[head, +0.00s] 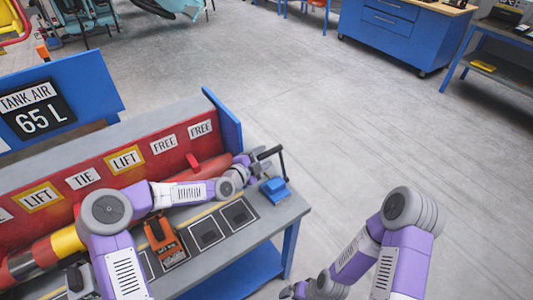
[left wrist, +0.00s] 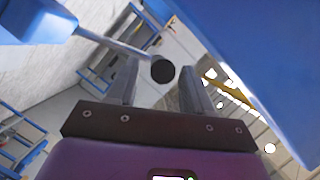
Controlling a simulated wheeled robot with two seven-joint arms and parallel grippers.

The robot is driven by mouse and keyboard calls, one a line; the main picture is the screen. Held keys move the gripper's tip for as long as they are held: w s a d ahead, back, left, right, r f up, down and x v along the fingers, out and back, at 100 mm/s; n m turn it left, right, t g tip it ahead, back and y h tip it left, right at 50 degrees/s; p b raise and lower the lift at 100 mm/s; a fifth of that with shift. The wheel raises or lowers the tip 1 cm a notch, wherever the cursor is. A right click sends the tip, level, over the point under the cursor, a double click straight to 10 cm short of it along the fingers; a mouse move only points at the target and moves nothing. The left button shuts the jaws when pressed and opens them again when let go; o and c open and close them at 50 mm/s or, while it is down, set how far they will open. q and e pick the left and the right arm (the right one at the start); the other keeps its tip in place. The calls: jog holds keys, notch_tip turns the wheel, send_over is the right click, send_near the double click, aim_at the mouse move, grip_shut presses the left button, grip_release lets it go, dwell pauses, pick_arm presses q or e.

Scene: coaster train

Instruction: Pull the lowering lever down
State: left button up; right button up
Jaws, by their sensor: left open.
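A lever (head: 283,160) with a dark grip stands at the right end of the workbench, by a blue block (head: 274,190). My left gripper (head: 259,166) is beside the lever, over the bench end. In the left wrist view the open fingers (left wrist: 162,82) stand on either side of the lever's round black end (left wrist: 162,70). A thin rod runs from that end toward a blue part at the upper left. I cannot tell whether either finger touches it. My right arm's lower end (head: 300,290) is at the bottom edge of the head view; its fingers are not clear.
The workbench (head: 262,222) has a red panel (head: 120,165) with LIFT, TIE and FREE labels. A blue end plate (head: 222,120) rises close behind my left gripper. An orange device (head: 163,240) and dark square pads lie on the bench. The floor right of it is clear.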

pick_arm(q)
jog(key=shift+x, duration=1.4)
jog(key=shift+a, duration=0.1)
jog(key=shift+c, duration=0.4)
grip_shut()
